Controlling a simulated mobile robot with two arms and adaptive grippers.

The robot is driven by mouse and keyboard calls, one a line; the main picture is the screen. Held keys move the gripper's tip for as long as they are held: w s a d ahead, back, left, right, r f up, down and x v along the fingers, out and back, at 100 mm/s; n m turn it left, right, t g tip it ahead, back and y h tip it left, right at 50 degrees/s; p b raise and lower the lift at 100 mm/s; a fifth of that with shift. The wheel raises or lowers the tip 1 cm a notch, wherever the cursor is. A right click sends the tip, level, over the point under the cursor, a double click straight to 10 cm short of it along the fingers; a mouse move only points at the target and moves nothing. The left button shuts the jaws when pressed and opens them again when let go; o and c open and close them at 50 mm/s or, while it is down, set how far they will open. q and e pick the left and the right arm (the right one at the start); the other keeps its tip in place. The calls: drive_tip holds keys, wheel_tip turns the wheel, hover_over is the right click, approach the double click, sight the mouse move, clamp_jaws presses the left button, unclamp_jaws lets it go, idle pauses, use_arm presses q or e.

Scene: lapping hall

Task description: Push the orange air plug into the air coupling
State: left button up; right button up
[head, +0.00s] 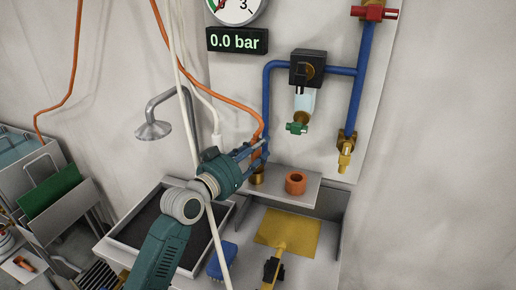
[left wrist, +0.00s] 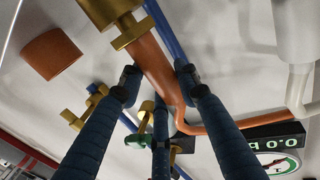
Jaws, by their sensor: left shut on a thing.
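My left gripper (head: 260,152) is in front of the wall panel, above a small grey shelf. An orange hose (left wrist: 235,125) runs on from the plug. The brass air coupling (left wrist: 113,15) is at the plug's far end; in the head view it shows below the fingers (head: 257,177). The plug's end meets the coupling's rim in the picture; I cannot tell how far in it sits. My right gripper is not in view.
A display (head: 237,41) reads 0.0 bar. An orange ring-shaped piece (head: 296,184) stands on the shelf (head: 312,196). Blue pipes with valves (head: 357,95) are close on the right. A shower head (head: 153,130) and a pale hose hang left. A grey-rimmed tray (head: 113,240) lies below.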

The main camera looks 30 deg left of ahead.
use_arm(q)
drive_tip(key=shift+f+b, duration=0.3)
drive_tip(key=shift+f, duration=0.2)
drive_tip(key=o, duration=1.3)
drive_tip(key=shift+s, duration=0.1)
drive_tip(key=s, duration=1.1)
drive_tip(key=shift+s+a, duration=0.3)
drive_tip(key=shift+s, duration=0.1)
